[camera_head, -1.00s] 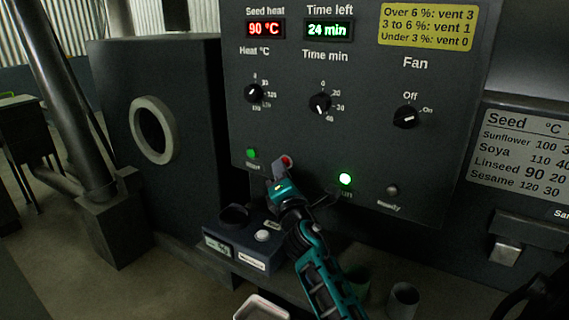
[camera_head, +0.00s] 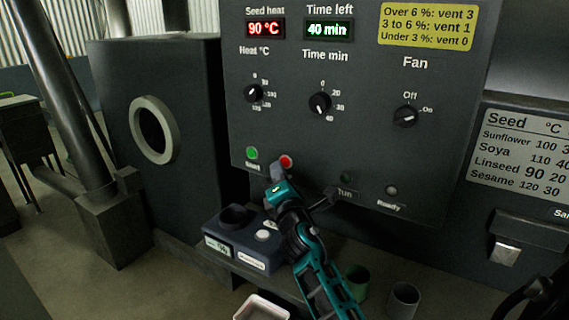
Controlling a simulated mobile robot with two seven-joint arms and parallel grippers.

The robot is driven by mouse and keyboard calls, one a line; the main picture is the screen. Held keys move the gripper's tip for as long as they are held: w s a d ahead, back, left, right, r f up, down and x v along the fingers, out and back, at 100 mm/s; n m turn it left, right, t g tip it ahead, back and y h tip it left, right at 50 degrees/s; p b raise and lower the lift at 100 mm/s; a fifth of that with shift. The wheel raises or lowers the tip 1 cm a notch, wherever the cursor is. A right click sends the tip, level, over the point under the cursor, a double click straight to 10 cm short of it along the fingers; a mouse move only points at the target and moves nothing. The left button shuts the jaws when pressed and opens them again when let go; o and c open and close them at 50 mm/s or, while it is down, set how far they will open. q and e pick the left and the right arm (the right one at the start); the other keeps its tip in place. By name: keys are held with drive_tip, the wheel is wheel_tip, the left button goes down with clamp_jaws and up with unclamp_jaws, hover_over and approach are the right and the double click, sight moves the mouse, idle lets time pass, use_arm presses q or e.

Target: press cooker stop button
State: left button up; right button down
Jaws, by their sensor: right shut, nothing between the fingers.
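The red button (camera_head: 286,161) sits on the lower left of the dark control panel (camera_head: 360,70), right of a green button (camera_head: 252,153) labelled Start. Any label under the red button is hidden by my arm. My right gripper (camera_head: 275,172) is shut and empty, its tip just below and left of the red button. I cannot tell whether it touches the button. The time display (camera_head: 328,29) reads 40 min and the heat display (camera_head: 265,29) reads 90 °C. The run lamp (camera_head: 347,178) and the Ready lamp (camera_head: 391,191) are dark.
Below the panel is a small meter box (camera_head: 238,250) with a dark cup and white button. A white tray (camera_head: 262,308), a green cup (camera_head: 357,277) and a grey cup (camera_head: 404,298) stand nearby. A seed chart (camera_head: 520,155) hangs at right.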

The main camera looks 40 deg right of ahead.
drive_tip(key=shift+a, duration=0.15)
drive_tip(key=shift+s+a+b, duration=0.1)
drive_tip(key=shift+s+a, duration=0.25)
drive_tip(key=shift+a, duration=0.45)
drive_tip(key=shift+s+a+b, duration=0.1)
drive_tip(key=shift+s+a, duration=0.2)
drive_tip(key=shift+a, duration=0.45)
drive_tip(key=shift+s+a+b, duration=0.1)
drive_tip(key=shift+s+a, duration=0.25)
drive_tip(key=shift+a, duration=0.45)
drive_tip(key=s+a+f+m+g+y, duration=0.25)
drive_tip(key=s+f+m+g, duration=0.65)
drive_tip(key=s+f+m, duration=0.5)
drive_tip(key=s+a+f+m+g+y, duration=0.25)
drive_tip(key=s+a, duration=0.25)
drive_tip(key=s, duration=0.3)
drive_tip(key=s+a+f+m+g+y, duration=0.1)
drive_tip(key=s+a+f+g+y, duration=0.25)
drive_tip(key=s, duration=0.55)
drive_tip(key=w+a+f+t+y, duration=0.1)
drive_tip(key=w+a+f+t, duration=0.2)
drive_tip(key=w+f+t, duration=0.3)
drive_tip(key=shift+w+a+f+t+p, duration=0.25)
drive_tip(key=shift+w+f+t+p, duration=0.2)
drive_tip(key=shift+w+f, duration=0.65)
